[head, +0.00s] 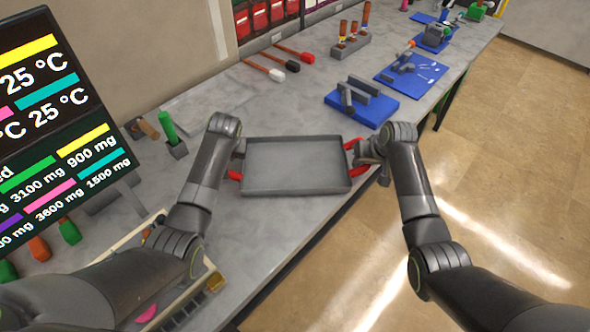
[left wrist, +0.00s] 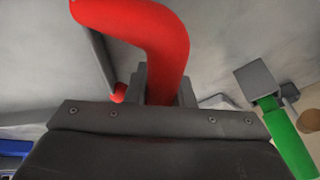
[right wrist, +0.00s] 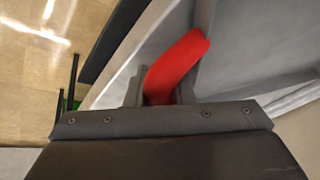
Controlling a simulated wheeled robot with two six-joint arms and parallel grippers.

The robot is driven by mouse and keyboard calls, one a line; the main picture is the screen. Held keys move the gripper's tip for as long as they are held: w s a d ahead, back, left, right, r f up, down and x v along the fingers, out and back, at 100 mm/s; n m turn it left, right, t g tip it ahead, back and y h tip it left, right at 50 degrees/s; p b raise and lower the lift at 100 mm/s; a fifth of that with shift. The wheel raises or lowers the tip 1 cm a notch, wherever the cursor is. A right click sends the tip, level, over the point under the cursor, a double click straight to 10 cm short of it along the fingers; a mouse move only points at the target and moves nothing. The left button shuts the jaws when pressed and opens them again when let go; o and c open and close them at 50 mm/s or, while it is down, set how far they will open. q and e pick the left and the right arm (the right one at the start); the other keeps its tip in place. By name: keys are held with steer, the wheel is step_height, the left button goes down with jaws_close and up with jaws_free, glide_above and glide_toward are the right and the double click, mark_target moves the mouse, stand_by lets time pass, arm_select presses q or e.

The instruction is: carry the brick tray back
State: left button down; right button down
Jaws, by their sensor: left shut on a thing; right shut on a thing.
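The brick tray (head: 296,165) is a grey, shallow, rectangular tray with a red handle at each short end. It looks empty. It shows in the middle of the head view, at the front edge of the grey bench; I cannot tell whether it touches the bench. My left gripper (head: 238,158) is shut on the left red handle, which fills the left wrist view (left wrist: 165,45). My right gripper (head: 366,152) is shut on the right red handle, seen in the right wrist view (right wrist: 176,66). The tray's right end reaches past the bench's front edge.
A blue block (head: 362,106) with grey parts stands beyond the tray on the right. A green-handled tool in a grey holder (head: 177,150) stands left of my left gripper. Red and dark brushes (head: 294,53) lie at the back. A screen (head: 60,130) stands at the left.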

arm_select(q)
steer(key=shift+w+f, duration=0.1)
steer(key=shift+f, duration=0.15)
arm_select(e)
steer(key=shift+f, duration=0.25)
arm_select(q)
steer(key=c, duration=1.3)
jaws_free()
steer(key=shift+s+r, duration=0.15)
steer(key=shift+s, duration=0.05)
arm_select(e)
steer(key=c, duration=1.3)
jaws_free()
steer(key=shift+s+r, duration=0.1)
steer(key=shift+r, duration=0.05)
arm_select(q)
steer(key=shift+o, duration=0.2)
arm_select(e)
steer(key=shift+o, duration=0.2)
arm_select(q)
steer(key=v, duration=1.2)
arm_select(e)
steer(key=v, duration=1.2)
